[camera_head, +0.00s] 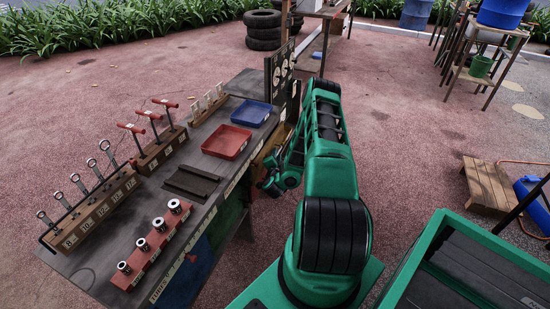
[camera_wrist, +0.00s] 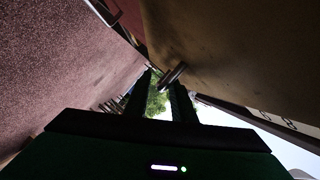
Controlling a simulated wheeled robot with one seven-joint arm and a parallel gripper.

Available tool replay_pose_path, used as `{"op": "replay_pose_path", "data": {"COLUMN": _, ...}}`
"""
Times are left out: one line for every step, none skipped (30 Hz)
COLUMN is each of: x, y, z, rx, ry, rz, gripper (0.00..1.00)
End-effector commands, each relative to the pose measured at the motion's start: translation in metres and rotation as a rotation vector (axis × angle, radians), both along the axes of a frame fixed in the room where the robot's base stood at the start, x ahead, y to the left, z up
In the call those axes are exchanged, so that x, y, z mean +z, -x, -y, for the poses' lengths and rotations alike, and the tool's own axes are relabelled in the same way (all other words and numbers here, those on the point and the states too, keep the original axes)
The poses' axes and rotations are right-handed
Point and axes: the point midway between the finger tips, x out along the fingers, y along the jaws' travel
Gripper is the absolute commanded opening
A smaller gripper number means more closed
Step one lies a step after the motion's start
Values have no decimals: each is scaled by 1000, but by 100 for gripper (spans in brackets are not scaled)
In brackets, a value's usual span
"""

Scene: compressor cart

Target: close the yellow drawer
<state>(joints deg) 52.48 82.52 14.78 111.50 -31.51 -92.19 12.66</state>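The yellow drawer (camera_head: 270,147) shows as a tan-yellow patch at the cart's right side, beyond the red tray and partly hidden by my arm. It seems to jut out past the worktop edge, but how far is hidden. In the wrist view a large tan-brown panel (camera_wrist: 235,50), likely the drawer's face, fills the upper right. A short metal handle (camera_wrist: 173,74) sticks out from it. My gripper (camera_head: 268,186) is low beside the cart. In the wrist view its two dark fingers (camera_wrist: 160,92) are apart with daylight between them, close to the handle; contact cannot be told.
The grey worktop (camera_head: 150,195) holds a red tray (camera_head: 226,142), a blue tray (camera_head: 251,113), wrenches and sockets in racks. A blue-green cart front lies below its edge.

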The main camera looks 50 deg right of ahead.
Motion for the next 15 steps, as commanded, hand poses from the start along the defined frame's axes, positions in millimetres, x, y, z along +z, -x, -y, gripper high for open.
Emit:
{"op": "replay_pose_path", "data": {"x": 0, "y": 0, "z": 0, "rx": 0, "ry": 0, "rz": 0, "gripper": 10}}
{"op": "replay_pose_path", "data": {"x": 0, "y": 0, "z": 0, "rx": 0, "ry": 0, "rz": 0, "gripper": 2}}
{"op": "replay_pose_path", "data": {"x": 0, "y": 0, "z": 0, "rx": 0, "ry": 0, "rz": 0, "gripper": 0}}
{"op": "replay_pose_path", "data": {"x": 0, "y": 0, "z": 0, "rx": 0, "ry": 0, "rz": 0, "gripper": 0}}
{"op": "replay_pose_path", "data": {"x": 0, "y": 0, "z": 0, "rx": 0, "ry": 0, "rz": 0, "gripper": 0}}
{"op": "replay_pose_path", "data": {"x": 0, "y": 0, "z": 0, "rx": 0, "ry": 0, "rz": 0, "gripper": 0}}
{"op": "replay_pose_path", "data": {"x": 0, "y": 0, "z": 0, "rx": 0, "ry": 0, "rz": 0, "gripper": 0}}
{"op": "replay_pose_path", "data": {"x": 0, "y": 0, "z": 0, "rx": 0, "ry": 0, "rz": 0, "gripper": 0}}
{"op": "replay_pose_path", "data": {"x": 0, "y": 0, "z": 0, "rx": 1, "ry": -1, "rz": 0, "gripper": 0}}
{"op": "replay_pose_path", "data": {"x": 0, "y": 0, "z": 0, "rx": 1, "ry": -1, "rz": 0, "gripper": 0}}
{"op": "replay_pose_path", "data": {"x": 0, "y": 0, "z": -1, "rx": 1, "ry": -1, "rz": 0, "gripper": 0}}
{"op": "replay_pose_path", "data": {"x": 0, "y": 0, "z": -1, "rx": 1, "ry": -1, "rz": 0, "gripper": 0}}
{"op": "replay_pose_path", "data": {"x": 0, "y": 0, "z": -1, "rx": 1, "ry": -1, "rz": 0, "gripper": 0}}
{"op": "replay_pose_path", "data": {"x": 0, "y": 0, "z": -1, "rx": 1, "ry": -1, "rz": 0, "gripper": 0}}
{"op": "replay_pose_path", "data": {"x": 0, "y": 0, "z": -1, "rx": 1, "ry": -1, "rz": 0, "gripper": 0}}
